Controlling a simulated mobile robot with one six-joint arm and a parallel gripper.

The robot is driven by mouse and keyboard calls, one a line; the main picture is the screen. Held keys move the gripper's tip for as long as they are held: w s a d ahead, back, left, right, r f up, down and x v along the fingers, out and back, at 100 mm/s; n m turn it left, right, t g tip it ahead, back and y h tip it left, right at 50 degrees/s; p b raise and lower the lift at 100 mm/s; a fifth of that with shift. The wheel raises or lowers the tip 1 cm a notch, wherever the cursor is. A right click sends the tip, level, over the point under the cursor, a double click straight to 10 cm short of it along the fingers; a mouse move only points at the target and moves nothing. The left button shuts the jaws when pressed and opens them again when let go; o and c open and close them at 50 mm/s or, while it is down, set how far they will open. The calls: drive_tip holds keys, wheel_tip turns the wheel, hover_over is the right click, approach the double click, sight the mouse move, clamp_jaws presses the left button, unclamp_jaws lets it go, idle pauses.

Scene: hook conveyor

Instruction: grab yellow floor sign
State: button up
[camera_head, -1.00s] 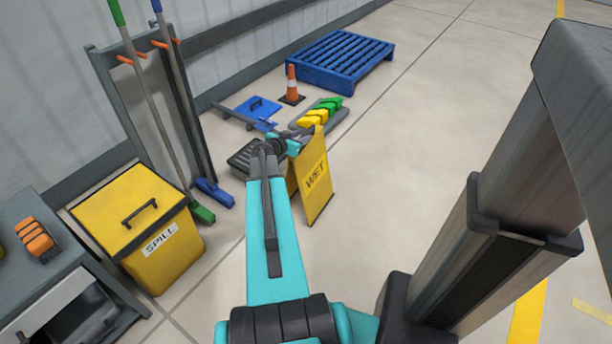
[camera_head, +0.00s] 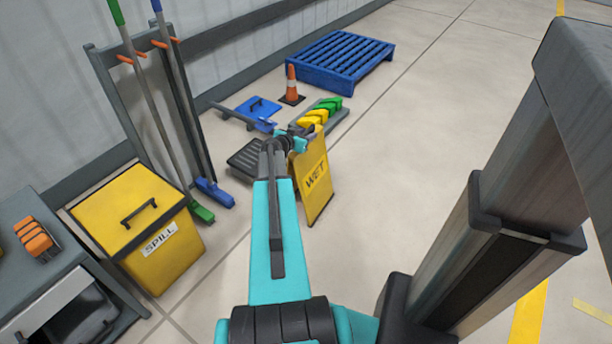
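The yellow floor sign (camera_head: 316,184) stands upright on the floor in an A-shape, with "WET" on the face turned to the right. My teal arm reaches out to it from the bottom of the picture. My gripper (camera_head: 300,135) is at the top edge of the sign, at its left end. The fingers are small and partly hidden by the wrist, so I cannot tell whether they are open, shut or touching the sign.
A yellow SPILL bin (camera_head: 150,232) stands left of my arm. Brooms hang on a rack (camera_head: 165,120).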

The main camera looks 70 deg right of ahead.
clamp_jaws()
idle(1.4)
